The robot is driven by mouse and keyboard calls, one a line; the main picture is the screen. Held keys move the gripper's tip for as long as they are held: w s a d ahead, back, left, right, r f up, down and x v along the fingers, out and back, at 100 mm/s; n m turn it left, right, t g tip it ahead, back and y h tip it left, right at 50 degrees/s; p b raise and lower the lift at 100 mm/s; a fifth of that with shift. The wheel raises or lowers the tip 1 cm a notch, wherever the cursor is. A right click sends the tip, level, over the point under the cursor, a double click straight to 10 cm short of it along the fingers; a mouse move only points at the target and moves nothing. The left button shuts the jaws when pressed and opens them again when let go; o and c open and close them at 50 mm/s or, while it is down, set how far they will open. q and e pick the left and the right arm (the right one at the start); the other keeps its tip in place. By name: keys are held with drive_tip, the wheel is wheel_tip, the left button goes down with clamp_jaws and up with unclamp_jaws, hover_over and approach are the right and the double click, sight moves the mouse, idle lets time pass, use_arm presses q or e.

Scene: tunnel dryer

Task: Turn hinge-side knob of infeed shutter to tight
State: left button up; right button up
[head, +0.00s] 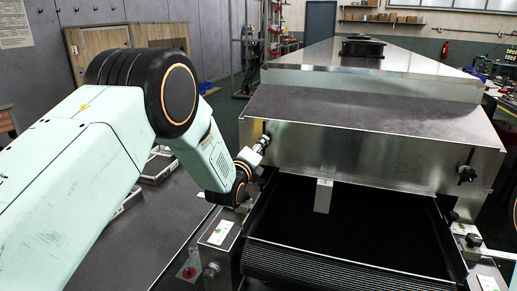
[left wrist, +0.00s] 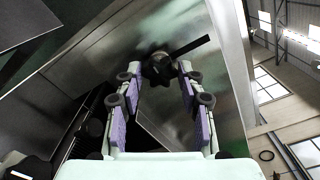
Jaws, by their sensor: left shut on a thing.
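The infeed shutter (head: 355,145) is a broad stainless panel across the mouth of the dryer. A dark knob (left wrist: 158,62) is on its steel face, with a flat black bar (left wrist: 191,46) beside it. My left gripper (head: 260,146) is at the left end of the shutter. In the head view the gripper mostly hides this knob. Another black knob (head: 466,173) sits at the right end of the shutter. My right gripper is not in view.
A dark conveyor belt (head: 345,262) runs out below the shutter. A control box with buttons (head: 219,234) stands left of it, under my left arm. Another box (head: 487,283) is at the lower right. A steel bracket (head: 323,195) hangs at the opening.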

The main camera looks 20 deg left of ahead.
use_arm(q)
drive_tip(key=shift+r, duration=0.2)
drive_tip(key=o, duration=0.7)
drive_tip(key=shift+w, duration=0.1)
drive_tip(key=o, duration=0.5)
drive_tip(key=shift+f, duration=0.15)
drive_tip(key=shift+c, duration=0.2)
drive_tip(key=s, duration=1.2)
drive_tip(key=shift+a, duration=0.2)
drive_tip(key=shift+s, duration=0.1)
